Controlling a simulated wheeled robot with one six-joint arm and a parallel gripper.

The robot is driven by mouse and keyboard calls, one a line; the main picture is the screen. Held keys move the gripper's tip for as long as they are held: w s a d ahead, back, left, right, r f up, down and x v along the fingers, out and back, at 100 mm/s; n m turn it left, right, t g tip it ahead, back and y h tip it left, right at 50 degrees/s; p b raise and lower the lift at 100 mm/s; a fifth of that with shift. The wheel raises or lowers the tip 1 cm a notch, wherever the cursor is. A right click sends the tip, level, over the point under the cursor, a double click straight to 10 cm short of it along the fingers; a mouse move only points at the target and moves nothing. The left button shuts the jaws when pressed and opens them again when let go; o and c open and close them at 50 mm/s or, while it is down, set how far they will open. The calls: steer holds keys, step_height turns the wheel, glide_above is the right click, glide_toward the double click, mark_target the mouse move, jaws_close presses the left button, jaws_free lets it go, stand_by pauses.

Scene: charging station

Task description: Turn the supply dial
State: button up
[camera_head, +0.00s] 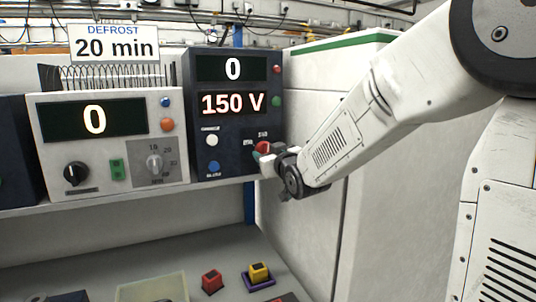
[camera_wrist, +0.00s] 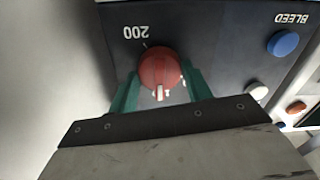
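The supply dial is a round red knob (camera_wrist: 160,66) with a pale pointer mark, on a dark panel near a "200" label. In the wrist view the pointer mark is toward the picture's bottom. My gripper (camera_wrist: 161,74) has its two green fingers on either side of the knob, very close to its edges. I cannot tell whether they touch it. In the head view my gripper (camera_head: 268,160) is at the lower right of the dark power unit (camera_head: 202,132), and only a bit of the red dial (camera_head: 263,147) shows. The unit's displays read "0" and "150 V".
A white unit (camera_head: 53,148) with a "0" display and a black knob stands left on the same shelf (camera_head: 95,203). A "DEFROST 20 min" sign (camera_head: 113,43) is above it. Red (camera_head: 211,280) and yellow (camera_head: 259,272) blocks lie below. A white cabinet (camera_head: 312,215) stands close right.

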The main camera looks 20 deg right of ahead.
steer(key=shift+m, duration=2.8)
steer(key=o, duration=1)
steer(key=shift+c, duration=0.2)
steer(key=shift+s, duration=0.15)
steer(key=s, duration=0.7)
steer(key=shift+s, duration=0.3)
